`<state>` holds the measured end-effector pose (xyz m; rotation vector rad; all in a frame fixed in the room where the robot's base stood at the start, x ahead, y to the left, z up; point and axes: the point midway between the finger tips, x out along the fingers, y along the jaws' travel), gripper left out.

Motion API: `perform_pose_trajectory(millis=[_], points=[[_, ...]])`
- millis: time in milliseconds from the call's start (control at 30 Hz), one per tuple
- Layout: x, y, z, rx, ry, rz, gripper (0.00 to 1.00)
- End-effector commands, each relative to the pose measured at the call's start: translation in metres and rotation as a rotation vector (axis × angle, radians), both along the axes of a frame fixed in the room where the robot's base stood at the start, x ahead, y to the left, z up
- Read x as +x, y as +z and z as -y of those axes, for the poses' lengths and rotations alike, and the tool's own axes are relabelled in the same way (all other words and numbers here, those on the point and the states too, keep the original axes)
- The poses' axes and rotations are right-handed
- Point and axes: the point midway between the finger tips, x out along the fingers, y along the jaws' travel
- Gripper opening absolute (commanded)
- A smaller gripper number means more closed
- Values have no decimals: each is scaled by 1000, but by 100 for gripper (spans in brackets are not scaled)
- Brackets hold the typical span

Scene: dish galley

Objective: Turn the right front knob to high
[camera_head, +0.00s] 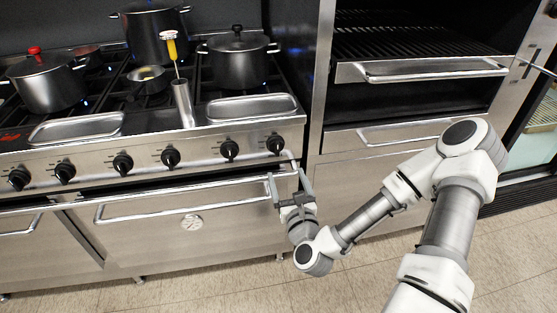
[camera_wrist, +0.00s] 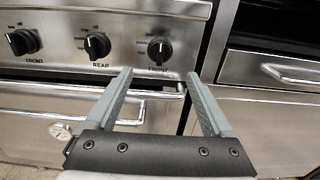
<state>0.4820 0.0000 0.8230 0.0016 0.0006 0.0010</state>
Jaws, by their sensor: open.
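The right front knob (camera_head: 276,144) is the black knob at the right end of the stove's front panel. In the wrist view the same knob (camera_wrist: 159,50) sits above a "FRONT" label, just beyond and between the fingertips. My gripper (camera_head: 290,176) is open and empty, below the knob and in front of the oven door, near the right end of its handle. The gripper also shows in the wrist view (camera_wrist: 158,75), with its fingers pointing up toward the panel. I see no contact with the knob.
The rear knob (camera_wrist: 97,46) stands left of it, with several more knobs along the panel (camera_head: 100,165). The oven handle (camera_head: 180,196) runs below, behind the fingers. Pots (camera_head: 238,62) stand on the stove. A grill cabinet with a drawer handle (camera_head: 405,130) is at the right.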

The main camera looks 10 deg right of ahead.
Motion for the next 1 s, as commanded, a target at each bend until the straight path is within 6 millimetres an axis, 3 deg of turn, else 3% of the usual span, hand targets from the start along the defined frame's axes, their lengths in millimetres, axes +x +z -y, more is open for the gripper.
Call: perform_pose_trajectory(millis=[33,200,500,700,967,1000], points=[[15,2,0,-6,-1,6,86],[51,4,0,-3,-1,4,86],[99,2,0,-3,-1,4,86],[111,1,0,-2,-2,1,86],[113,1,0,-2,-2,1,86],[113,1,0,-2,-2,1,83]])
